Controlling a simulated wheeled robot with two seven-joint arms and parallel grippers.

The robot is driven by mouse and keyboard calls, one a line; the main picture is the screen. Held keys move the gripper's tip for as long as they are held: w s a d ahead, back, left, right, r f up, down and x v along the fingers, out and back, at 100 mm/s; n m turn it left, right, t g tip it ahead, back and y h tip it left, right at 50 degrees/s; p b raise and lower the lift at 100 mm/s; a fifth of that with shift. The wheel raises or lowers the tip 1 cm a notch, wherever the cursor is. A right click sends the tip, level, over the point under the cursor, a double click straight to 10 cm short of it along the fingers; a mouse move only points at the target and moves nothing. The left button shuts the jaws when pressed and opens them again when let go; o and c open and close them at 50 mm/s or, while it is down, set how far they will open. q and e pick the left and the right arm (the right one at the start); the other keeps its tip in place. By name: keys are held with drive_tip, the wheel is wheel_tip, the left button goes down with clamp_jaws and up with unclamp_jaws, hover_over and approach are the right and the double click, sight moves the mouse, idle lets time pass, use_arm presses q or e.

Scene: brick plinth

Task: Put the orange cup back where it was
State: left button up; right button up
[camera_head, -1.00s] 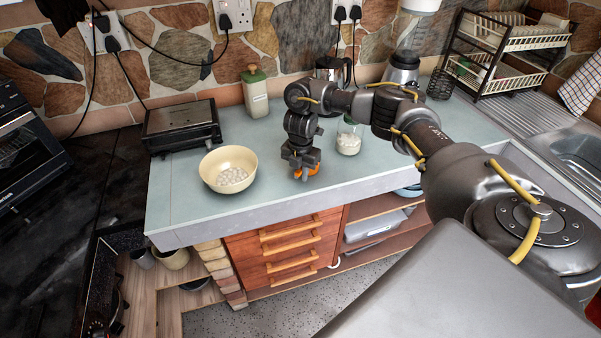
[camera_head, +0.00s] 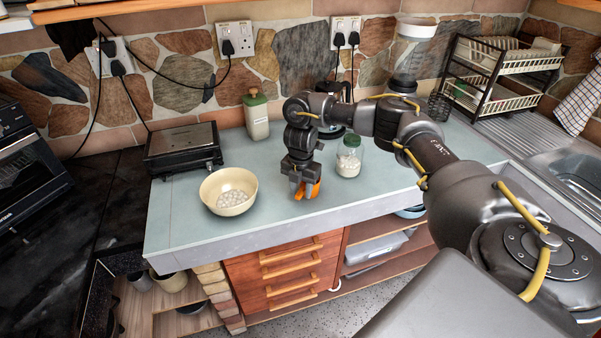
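The orange cup (camera_head: 315,189) is at the front middle of the counter, partly hidden by my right gripper. My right gripper (camera_head: 303,193) points down at the cup, with its fingers right against or around it. I cannot tell whether the fingers press on the cup, or whether its base touches the counter. My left gripper is not in view.
A cream bowl with white round pieces (camera_head: 228,208) stands left of my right gripper. A glass jar with a green lid (camera_head: 349,160) stands close on its right. The counter's left front (camera_head: 180,225) is clear.

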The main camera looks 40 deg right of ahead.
wheel_tip(320, 180, up, 9)
idle(0.3)
drive_tip(key=shift+a, duration=0.15)
